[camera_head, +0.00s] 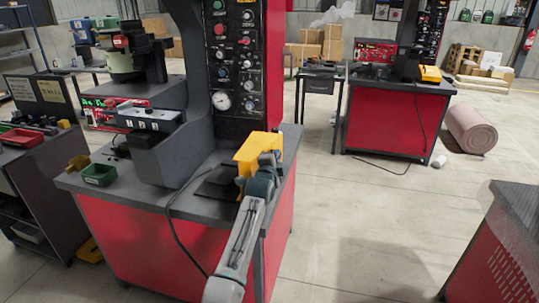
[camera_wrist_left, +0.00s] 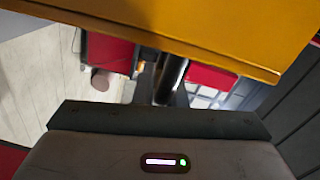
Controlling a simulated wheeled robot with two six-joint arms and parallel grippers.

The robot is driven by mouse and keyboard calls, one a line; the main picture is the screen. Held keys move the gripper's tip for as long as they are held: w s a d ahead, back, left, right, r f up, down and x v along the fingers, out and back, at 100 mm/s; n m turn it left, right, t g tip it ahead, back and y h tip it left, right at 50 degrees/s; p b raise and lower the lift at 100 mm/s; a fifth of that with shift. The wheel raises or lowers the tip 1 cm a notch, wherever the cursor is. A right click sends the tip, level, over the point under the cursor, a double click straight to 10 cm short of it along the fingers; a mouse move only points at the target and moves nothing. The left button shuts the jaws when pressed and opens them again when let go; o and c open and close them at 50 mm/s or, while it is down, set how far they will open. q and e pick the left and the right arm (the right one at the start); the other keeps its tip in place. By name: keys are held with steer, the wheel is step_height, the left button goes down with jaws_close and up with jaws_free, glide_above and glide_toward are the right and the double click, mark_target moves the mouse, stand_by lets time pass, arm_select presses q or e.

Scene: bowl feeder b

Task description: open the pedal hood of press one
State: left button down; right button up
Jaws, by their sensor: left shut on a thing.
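The yellow pedal hood (camera_head: 252,150) of the near red press (camera_head: 150,240) is at the right side of its grey worktop. My left gripper (camera_head: 262,168) is at the hood's front edge and shut on it. Its arm reaches up from the bottom of the head view. In the left wrist view the yellow hood (camera_wrist_left: 200,30) fills the top, close beyond the dark gripper body. The fingertips' contact is hidden, and I cannot tell how far the hood is tilted. My right gripper is in neither view.
The press column with its control panel (camera_head: 236,70) stands behind the hood. A black cable (camera_head: 172,222) hangs over the worktop's front. A green bin (camera_head: 99,174) sits at the worktop's left. A second red press (camera_head: 392,120) stands behind right. Open floor lies to the right.

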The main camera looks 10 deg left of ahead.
arm_select(q)
steer(key=shift+d+f+m, duration=0.3)
steer(key=shift+d+f, duration=0.05)
steer(key=shift+d, duration=0.05)
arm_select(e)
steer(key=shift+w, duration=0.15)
arm_select(q)
steer(key=c, duration=1.5)
jaws_free()
